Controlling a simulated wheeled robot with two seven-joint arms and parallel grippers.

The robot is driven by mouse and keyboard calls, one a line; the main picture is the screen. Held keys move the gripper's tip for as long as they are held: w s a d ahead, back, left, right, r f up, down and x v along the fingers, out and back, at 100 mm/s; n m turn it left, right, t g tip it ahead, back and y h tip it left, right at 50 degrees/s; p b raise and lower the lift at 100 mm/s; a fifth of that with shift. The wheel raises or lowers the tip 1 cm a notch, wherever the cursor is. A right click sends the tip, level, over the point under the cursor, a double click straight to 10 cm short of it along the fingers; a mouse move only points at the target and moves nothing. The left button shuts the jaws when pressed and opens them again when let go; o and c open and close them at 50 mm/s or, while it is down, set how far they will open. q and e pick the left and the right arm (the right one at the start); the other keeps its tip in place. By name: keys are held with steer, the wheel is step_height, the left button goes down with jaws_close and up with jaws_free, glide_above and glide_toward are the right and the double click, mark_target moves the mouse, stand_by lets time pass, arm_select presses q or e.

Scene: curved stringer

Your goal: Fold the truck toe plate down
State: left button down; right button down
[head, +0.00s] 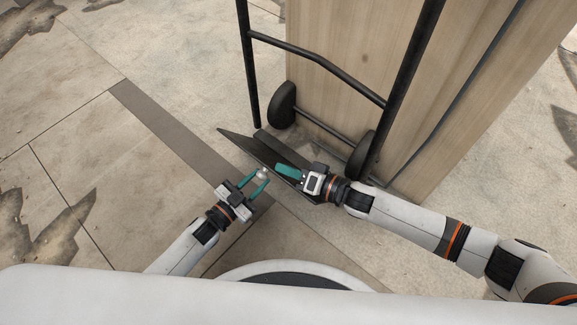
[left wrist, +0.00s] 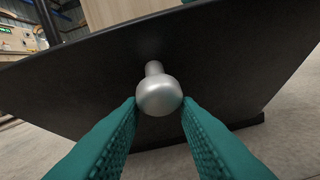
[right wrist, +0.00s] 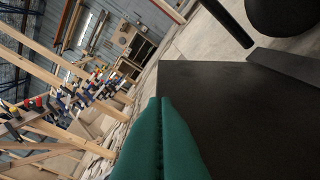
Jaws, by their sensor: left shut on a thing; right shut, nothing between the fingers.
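The black toe plate (head: 249,148) of the hand truck (head: 396,85) is tilted, partly lowered toward the floor. A silver knob (left wrist: 159,97) stands out from its face. My left gripper (head: 262,177) is shut on the knob, with a teal finger on each side of it. The plate fills much of the left wrist view (left wrist: 230,70). My right gripper (head: 280,168) is shut and empty at the plate's upper side. In the right wrist view its teal fingers (right wrist: 160,130) are together, beside the dark plate (right wrist: 235,115); I cannot tell whether they touch it.
A tall wooden panel (head: 330,60) stands behind the truck's frame. Two black wheels, one at the left (head: 283,105) and one at the right (head: 362,155), flank the truck's foot. The tiled floor (head: 140,60) to the left is clear. Wooden racks (right wrist: 70,95) stand far off in the right wrist view.

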arm_select(q)
steer(key=shift+s+d, duration=0.2)
steer(key=shift+d, duration=0.25)
arm_select(e)
steer(key=shift+s, duration=0.1)
steer(key=shift+s+a+f, duration=0.4)
steer(key=shift+s+f, duration=0.05)
steer(key=shift+s, duration=0.1)
arm_select(q)
steer(key=c, duration=1.1)
jaws_free()
steer(key=shift+w+r, duration=0.1)
steer(key=shift+a, duration=0.1)
arm_select(e)
steer(key=shift+w+d, duration=0.1)
arm_select(q)
steer(key=shift+a, duration=0.15)
